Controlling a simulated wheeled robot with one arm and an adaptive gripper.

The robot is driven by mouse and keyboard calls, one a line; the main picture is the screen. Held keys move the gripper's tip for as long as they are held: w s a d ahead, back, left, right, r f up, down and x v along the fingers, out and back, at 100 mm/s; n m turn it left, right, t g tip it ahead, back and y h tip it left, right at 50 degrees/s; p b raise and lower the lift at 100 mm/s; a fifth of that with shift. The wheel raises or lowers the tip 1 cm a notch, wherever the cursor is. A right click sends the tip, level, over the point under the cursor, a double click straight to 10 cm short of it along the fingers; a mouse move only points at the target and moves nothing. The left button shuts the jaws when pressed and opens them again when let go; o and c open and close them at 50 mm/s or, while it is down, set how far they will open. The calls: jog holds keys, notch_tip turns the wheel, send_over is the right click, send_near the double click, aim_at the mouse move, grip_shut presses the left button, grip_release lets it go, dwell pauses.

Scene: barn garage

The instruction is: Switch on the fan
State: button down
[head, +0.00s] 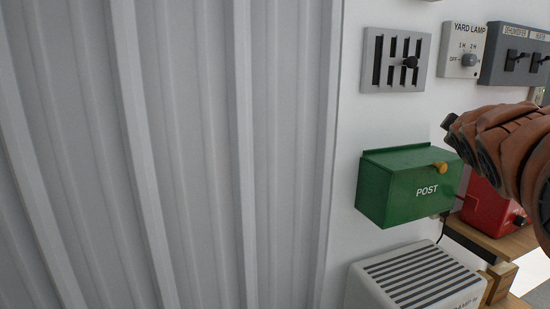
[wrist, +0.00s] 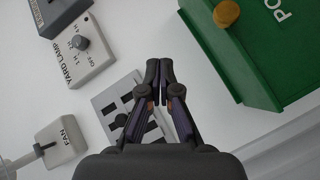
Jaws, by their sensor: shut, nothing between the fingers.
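The fan switch (wrist: 66,146) is a light grey wall box marked FAN at the lower left of the wrist view. A pale lever sticks out from it toward the left edge, where its end is partly cut off. I cannot tell its setting. The fan switch does not show in the head view. My gripper (wrist: 159,72) is shut and empty, in front of the wall and to the right of the fan switch in the wrist view, apart from it. In the head view my arm enters from the right, over the wall.
A slotted lever plate (head: 395,60) is partly hidden behind my gripper in the wrist view. Beside it are the yard lamp knob box (head: 463,50) and a dark two-switch box (head: 515,55). A green post box (head: 409,186) hangs below, above a white vented unit (head: 416,278).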

jog(key=s+a+f+m+g+y, duration=0.2)
jog(key=s+a+f+g, duration=0.2)
jog(key=s+a+f, duration=0.55)
jog(key=s+a+f+m+g+y, duration=0.3)
jog(key=s+f, duration=0.4)
jog(key=f, duration=0.8)
jog(key=s+a+f+g, duration=0.3)
jog(key=s, duration=0.5)
jog(key=s+a+f+m+g+y, duration=0.1)
jog(key=s+a+f+g, duration=0.2)
jog(key=s, duration=0.5)
jog(key=s+a+f+m+g, duration=0.1)
jog(key=s+a+f+g, duration=0.2)
jog(key=s+f, duration=0.2)
jog(key=s, duration=0.3)
jog(key=shift+a+f+y, duration=0.25)
jog(key=shift+a+y, duration=0.05)
